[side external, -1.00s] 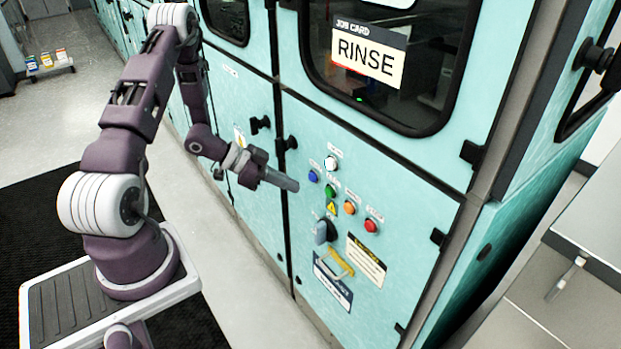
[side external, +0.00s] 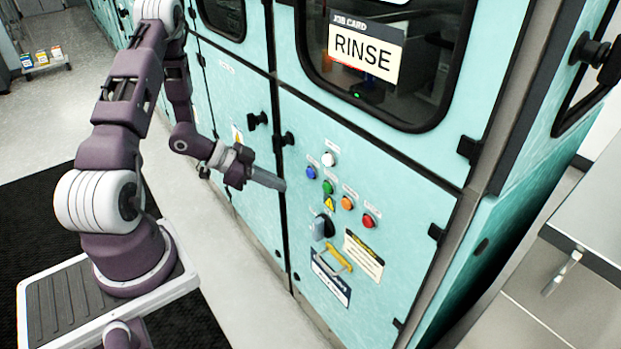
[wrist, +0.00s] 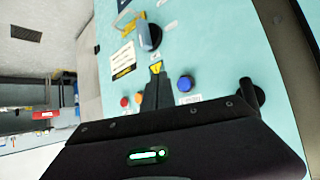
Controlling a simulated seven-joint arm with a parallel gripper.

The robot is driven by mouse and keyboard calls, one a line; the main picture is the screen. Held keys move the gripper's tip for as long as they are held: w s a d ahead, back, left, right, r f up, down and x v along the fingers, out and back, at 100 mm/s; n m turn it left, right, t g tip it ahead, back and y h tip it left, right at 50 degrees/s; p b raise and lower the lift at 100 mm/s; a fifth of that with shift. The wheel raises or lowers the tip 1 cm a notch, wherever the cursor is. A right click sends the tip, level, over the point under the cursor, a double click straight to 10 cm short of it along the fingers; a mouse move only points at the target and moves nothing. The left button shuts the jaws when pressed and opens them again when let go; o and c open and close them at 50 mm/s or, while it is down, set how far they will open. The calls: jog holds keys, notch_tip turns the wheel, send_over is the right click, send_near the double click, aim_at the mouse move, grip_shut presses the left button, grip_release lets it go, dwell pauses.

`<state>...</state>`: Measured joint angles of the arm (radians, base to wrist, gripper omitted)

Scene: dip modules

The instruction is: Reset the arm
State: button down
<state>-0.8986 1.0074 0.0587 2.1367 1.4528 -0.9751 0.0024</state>
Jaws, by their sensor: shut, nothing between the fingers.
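My gripper (side external: 281,185) is in front of the teal cabinet's control panel, left of the buttons in the side view. Its fingers are together and hold nothing. In the wrist view my gripper (wrist: 158,82) points at the panel and hides part of it. The panel carries a white button (side external: 328,159), a blue button (side external: 311,173), a green button (side external: 327,187), an orange button (side external: 348,202) and a red button (side external: 369,221). A dark rotary knob (side external: 323,227) is below them. I cannot tell whether the fingertips touch the panel.
A job card reading RINSE (side external: 366,52) is on the dark window above. A yellow handle (side external: 338,258) and black latches (side external: 287,139) stick out from the cabinet. A grey table (side external: 590,215) stands at the right.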

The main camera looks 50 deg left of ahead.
jog(key=w+a+r+n+g+y, duration=0.1)
jog(key=w+r+y, duration=0.15)
jog(key=r, duration=0.45)
jog(key=w+a+r+y, duration=0.2)
jog(key=r+y, duration=0.2)
jog(key=r, duration=0.2)
jog(key=s+d+r+n+y, duration=0.3)
jog(key=s+d+r, duration=0.15)
jog(key=r, duration=0.55)
jog(key=s+d+r+n+g+h, duration=0.2)
jog(key=s+d+r+h, duration=0.1)
jog(key=s+d, duration=1.3)
jog(key=s+h, duration=0.1)
jog(key=s, duration=0.1)
jog(key=shift+s+r+g, duration=0.3)
jog(key=shift+r, duration=0.05)
